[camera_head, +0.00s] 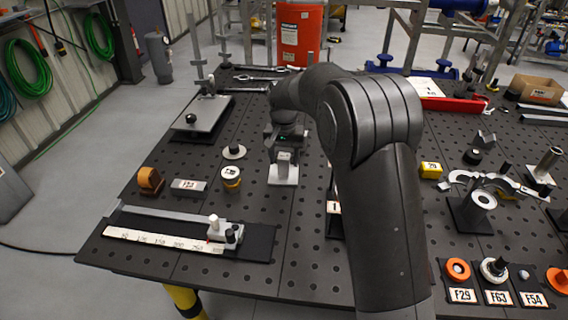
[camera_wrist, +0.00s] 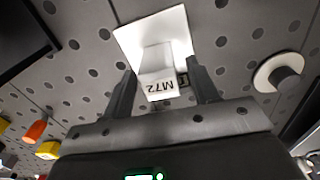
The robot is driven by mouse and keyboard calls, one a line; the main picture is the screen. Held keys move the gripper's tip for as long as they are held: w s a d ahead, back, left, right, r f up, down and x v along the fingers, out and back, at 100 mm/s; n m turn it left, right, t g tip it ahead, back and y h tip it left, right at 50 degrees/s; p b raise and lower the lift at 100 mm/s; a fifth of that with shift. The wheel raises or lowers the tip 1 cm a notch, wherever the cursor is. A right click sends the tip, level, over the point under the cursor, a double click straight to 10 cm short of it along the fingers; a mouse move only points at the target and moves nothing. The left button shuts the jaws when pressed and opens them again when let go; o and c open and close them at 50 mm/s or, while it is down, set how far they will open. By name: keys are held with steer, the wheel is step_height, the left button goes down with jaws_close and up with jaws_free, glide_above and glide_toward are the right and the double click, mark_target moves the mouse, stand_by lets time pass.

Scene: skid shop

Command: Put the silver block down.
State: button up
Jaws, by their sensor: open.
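The silver block (camera_head: 284,158) stands upright on a pale square plate (camera_head: 283,179) on the perforated table. In the wrist view, the silver block (camera_wrist: 158,62) carries a label reading M72, and the plate (camera_wrist: 130,38) shows around its far end. My gripper (camera_head: 285,146) is above the block in the head view. In the wrist view, my gripper (camera_wrist: 163,82) is open, with one finger on each side of the block. A small gap shows at the right finger; contact at the left finger is hard to tell.
A yellow-banded cylinder (camera_head: 231,177), a grey labelled block (camera_head: 189,186) and an orange-brown piece (camera_head: 150,180) stand left of the plate. A ruler fixture (camera_head: 170,236) lies at the front left. A round disc with a knob (camera_wrist: 279,73) is right in the wrist view.

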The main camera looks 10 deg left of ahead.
mark_target(284, 156)
step_height(284, 156, up, 10)
steer(key=shift+f, duration=0.1)
steer(key=s+d+r+t, duration=0.3)
steer(key=s+d+r, duration=0.7)
steer(key=s+d, duration=0.45)
steer(key=s+d+f+t, duration=0.1)
steer(key=s+d+f, duration=0.1)
steer(key=s+d, duration=0.3)
steer(key=s+d+f+t, duration=0.1)
steer(key=s+d+f, duration=0.2)
steer(key=s, duration=1.1)
steer(key=shift+s+d+t, duration=0.25)
steer(key=shift+d+t, duration=0.05)
steer(key=shift+d, duration=0.9)
steer(key=shift+o, duration=0.5)
